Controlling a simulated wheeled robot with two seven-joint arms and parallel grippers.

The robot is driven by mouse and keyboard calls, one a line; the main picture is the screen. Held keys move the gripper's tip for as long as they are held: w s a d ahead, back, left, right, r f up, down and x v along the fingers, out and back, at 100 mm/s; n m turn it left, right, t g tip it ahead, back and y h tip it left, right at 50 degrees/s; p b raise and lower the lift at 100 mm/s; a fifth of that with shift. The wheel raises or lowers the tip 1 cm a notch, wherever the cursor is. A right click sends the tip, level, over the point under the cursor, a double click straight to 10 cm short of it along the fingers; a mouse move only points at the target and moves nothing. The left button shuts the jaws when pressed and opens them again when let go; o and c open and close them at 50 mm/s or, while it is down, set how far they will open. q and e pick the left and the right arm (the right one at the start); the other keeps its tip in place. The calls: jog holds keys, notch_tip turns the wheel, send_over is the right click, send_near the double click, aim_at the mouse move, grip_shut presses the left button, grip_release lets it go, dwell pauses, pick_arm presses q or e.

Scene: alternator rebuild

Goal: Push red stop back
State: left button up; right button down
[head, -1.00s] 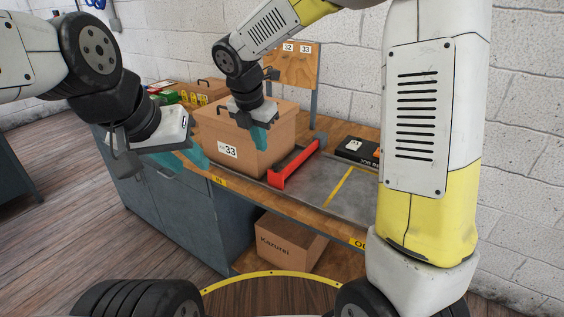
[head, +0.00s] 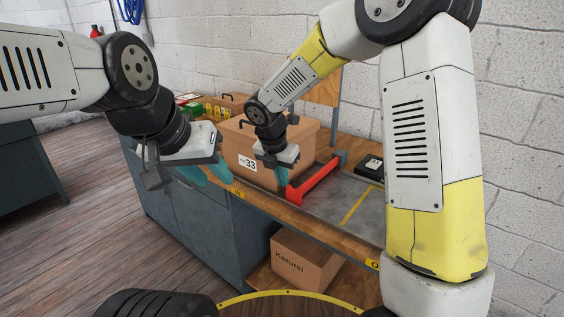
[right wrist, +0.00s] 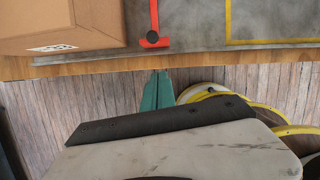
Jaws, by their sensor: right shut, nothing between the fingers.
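The red stop (head: 316,182) is a long red bar on the grey plate at the bench edge, just right of the cardboard box marked 33 (head: 236,160). In the right wrist view, its near end (right wrist: 155,41) shows with a dark round knob. My right gripper (head: 281,178) is shut and empty, between the box and the near end of the stop. In the right wrist view its teal fingertips (right wrist: 157,74) are together, just short of the stop's end; contact cannot be told. My left gripper (head: 206,177) has its teal fingers apart and empty, left of the box.
The grey plate (head: 335,205) right of the stop is bare with a yellow line. A black case (head: 370,167) lies behind it. A Karurei box (head: 303,260) sits on the lower shelf. A green item (head: 190,110) is behind box 33.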

jog(key=w+f, duration=0.1)
jog(key=w+d+f, duration=0.1)
jog(key=w, duration=0.1)
jog(key=w+d+f, duration=0.1)
jog(key=shift+w+d+f, duration=0.1)
jog(key=shift+w, duration=0.05)
dwell(0.4)
